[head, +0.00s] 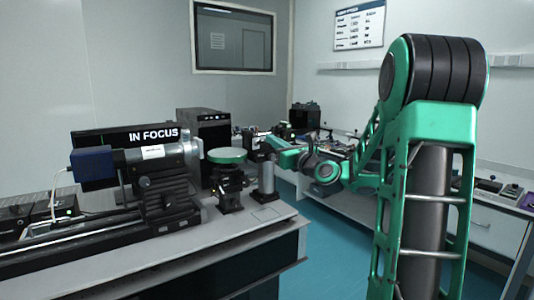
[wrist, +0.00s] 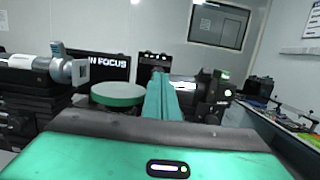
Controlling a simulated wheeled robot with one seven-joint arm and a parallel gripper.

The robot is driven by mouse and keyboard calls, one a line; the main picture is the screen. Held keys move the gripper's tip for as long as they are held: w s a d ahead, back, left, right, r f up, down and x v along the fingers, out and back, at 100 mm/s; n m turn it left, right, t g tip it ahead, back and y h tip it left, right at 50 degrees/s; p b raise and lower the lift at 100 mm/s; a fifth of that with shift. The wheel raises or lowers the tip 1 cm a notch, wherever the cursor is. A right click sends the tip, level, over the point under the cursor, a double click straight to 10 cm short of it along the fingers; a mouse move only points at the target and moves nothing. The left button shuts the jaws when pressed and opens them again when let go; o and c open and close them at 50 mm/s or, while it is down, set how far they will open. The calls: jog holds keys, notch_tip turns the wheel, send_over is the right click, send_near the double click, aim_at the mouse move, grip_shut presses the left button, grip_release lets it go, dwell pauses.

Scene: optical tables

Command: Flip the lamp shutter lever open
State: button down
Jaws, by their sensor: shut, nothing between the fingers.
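A black lamp-like housing (wrist: 213,95) with a small green light stands just right of my gripper in the wrist view. I cannot clearly make out its shutter lever. My gripper (wrist: 158,76) is shut and empty, its green fingers together and pointing forward. In the head view my gripper (head: 273,143) reaches in from the right, near the top of a grey post (head: 266,186). The fingers partly cover what stands behind them, and I cannot tell whether they touch the housing.
A green disc (head: 227,156) on a black mount stands left of my gripper. Further left are a lens tube with a blue box (head: 92,162), a rail and an "IN FOCUS" screen (head: 152,135). A side bench (head: 485,225) with equipment stands right, across blue floor.

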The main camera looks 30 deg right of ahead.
jog(key=shift+s+d+r, duration=0.1)
jog(key=shift+s+r, duration=1.15)
jog(key=shift+r, duration=0.2)
jog(key=s+a+f+n+g, duration=0.4)
jog(key=s+f+n+g, duration=0.1)
jog(key=f+n, duration=0.35)
jog(key=s+a+f+n+g, duration=0.3)
jog(key=s+f+n+g, duration=0.15)
jog(key=f+n, duration=0.4)
jog(key=s+f+n+g, duration=0.3)
jog(key=s+n, duration=0.1)
jog(key=s, duration=0.6)
jog(key=s+a+f+n+g, duration=0.1)
jog(key=s+f+n+g, duration=0.2)
jog(key=s, duration=0.7)
jog(key=s+f+n+g, duration=0.4)
jog(key=s+n, duration=0.1)
jog(key=s, duration=0.5)
jog(key=shift+s+a+g+h, duration=0.25)
jog(key=shift+a+g+h, duration=0.05)
jog(key=shift+g, duration=0.05)
